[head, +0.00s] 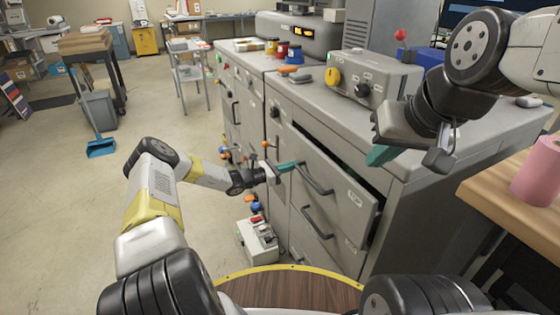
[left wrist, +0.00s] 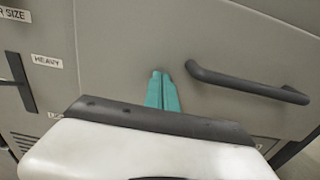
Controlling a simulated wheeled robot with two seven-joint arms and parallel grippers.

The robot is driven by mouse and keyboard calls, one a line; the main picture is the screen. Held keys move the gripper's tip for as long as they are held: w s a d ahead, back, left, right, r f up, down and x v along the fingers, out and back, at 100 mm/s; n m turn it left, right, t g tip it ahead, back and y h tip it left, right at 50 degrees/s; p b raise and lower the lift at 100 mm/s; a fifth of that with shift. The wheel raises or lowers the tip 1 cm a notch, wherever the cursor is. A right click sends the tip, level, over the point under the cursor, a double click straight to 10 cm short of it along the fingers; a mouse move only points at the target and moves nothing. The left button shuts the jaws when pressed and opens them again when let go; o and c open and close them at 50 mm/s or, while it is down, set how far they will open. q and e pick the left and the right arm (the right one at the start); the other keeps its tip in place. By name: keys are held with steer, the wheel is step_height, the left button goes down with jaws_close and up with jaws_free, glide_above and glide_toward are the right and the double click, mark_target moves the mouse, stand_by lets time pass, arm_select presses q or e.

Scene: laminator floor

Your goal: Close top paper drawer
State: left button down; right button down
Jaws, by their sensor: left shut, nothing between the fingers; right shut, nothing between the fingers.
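The top paper drawer (head: 346,190) is a grey drawer standing partly open, with its right end further out from the cabinet. Its dark bar handle (head: 314,180) also shows in the left wrist view (left wrist: 248,84). My left gripper (head: 297,164) is shut and empty at the drawer's front face, left of the handle. Its teal fingers lie together in the left wrist view (left wrist: 162,90); whether they touch the face cannot be told. My right gripper (head: 381,154) is shut and empty above the cabinet's front edge, over the drawer's right part.
A lower drawer with a dark handle (head: 317,222) sits below. A grey control box (head: 360,80) with a yellow knob stands on the cabinet top. A wooden table (head: 520,205) with a pink roll (head: 538,170) is at right. A small grey box (head: 257,241) sits low beside the cabinet.

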arm_select(q)
steer(key=x, duration=0.4)
steer(key=shift+w+r, duration=0.1)
steer(key=shift+d+r, duration=0.1)
stand_by(0.3)
